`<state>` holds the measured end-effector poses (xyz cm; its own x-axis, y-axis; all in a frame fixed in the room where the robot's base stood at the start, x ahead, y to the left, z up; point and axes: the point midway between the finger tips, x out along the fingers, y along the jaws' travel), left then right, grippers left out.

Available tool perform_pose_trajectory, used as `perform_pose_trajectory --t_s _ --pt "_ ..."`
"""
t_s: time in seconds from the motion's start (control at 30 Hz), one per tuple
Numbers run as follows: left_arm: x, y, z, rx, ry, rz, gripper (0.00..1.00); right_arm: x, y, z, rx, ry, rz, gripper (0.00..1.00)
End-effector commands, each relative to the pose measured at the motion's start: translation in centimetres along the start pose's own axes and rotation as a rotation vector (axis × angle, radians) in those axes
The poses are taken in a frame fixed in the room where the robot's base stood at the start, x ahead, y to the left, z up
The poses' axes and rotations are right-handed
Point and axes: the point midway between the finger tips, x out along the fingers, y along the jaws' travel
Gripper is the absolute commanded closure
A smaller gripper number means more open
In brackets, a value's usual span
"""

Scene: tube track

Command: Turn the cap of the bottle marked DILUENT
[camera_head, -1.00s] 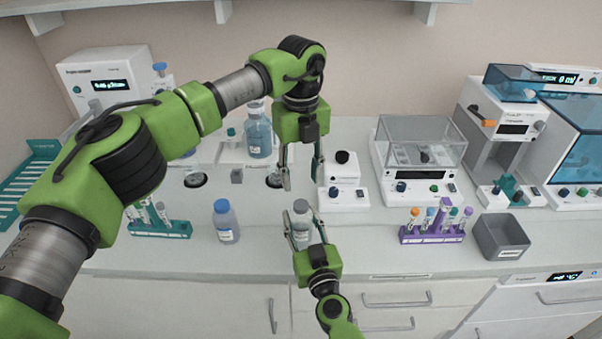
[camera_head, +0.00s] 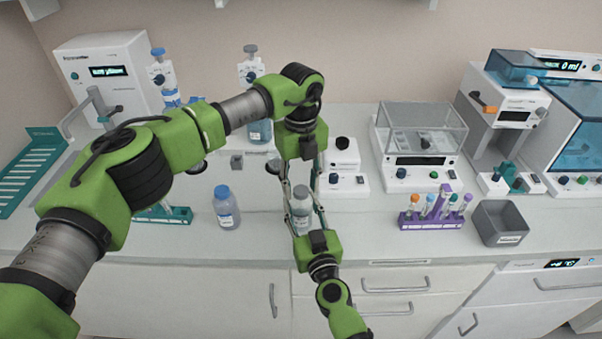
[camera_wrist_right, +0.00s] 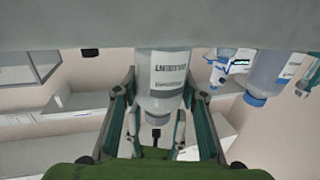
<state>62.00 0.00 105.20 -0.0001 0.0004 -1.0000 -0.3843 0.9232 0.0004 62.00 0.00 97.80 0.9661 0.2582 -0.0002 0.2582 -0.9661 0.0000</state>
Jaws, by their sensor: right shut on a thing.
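A bottle with a grey cap (camera_head: 301,191) stands upright on the counter. In the right wrist view the bottle (camera_wrist_right: 160,105) appears upside down; its label looks like DILUENT but is not fully sharp. My right gripper (camera_head: 302,212) comes from the front and is shut on the bottle's body, one finger on each side. My left gripper (camera_head: 301,178) points down from above, its fingers spread on both sides of the cap with apparent gaps. The left fingertips overlap the right fingers, so any contact with the cap is unclear.
A blue-capped bottle (camera_head: 226,207) stands just left. A purple tube rack (camera_head: 432,222) and an open grey bin (camera_head: 500,223) are to the right. A teal rack (camera_head: 165,216) is partly behind my left arm. Small white devices (camera_head: 343,178) stand behind.

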Motion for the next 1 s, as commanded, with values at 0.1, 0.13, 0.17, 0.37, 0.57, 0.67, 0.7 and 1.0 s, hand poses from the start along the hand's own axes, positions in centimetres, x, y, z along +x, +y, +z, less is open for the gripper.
perform_pose_trajectory --t_s 0.1,0.13,0.17,0.37,0.57,0.67,0.7,1.0 --pt "0.44 -0.01 -0.02 0.0 0.0 0.0 0.61 0.0 0.0 0.0 0.0 0.0 0.0 1.0" --pt "0.47 -0.01 -0.02 0.0 0.0 0.0 0.61 0.0 0.0 0.0 0.0 0.0 0.0 1.0" --pt "0.48 -0.01 -0.01 0.0 0.0 0.0 0.61 0.0 0.0 0.01 0.0 0.0 0.0 1.0" --pt "0.46 -0.01 -0.02 0.001 0.0 0.0 0.66 0.0 0.0 0.01 0.0 0.0 0.0 1.0" --pt "0.43 -0.01 -0.02 0.001 0.0 0.0 1.0 0.0 0.01 0.01 0.0 0.0 0.0 1.0" --pt "0.43 -0.01 -0.03 0.002 0.0 0.0 1.0 0.0 0.01 0.01 0.0 0.0 0.0 1.0" --pt "0.42 -0.01 -0.02 0.009 0.0 0.0 1.0 0.0 0.01 0.01 0.0 0.0 0.0 1.0" --pt "0.41 -0.01 -0.01 0.455 0.0 0.0 1.0 0.0 0.02 0.01 0.0 0.0 0.0 1.0"
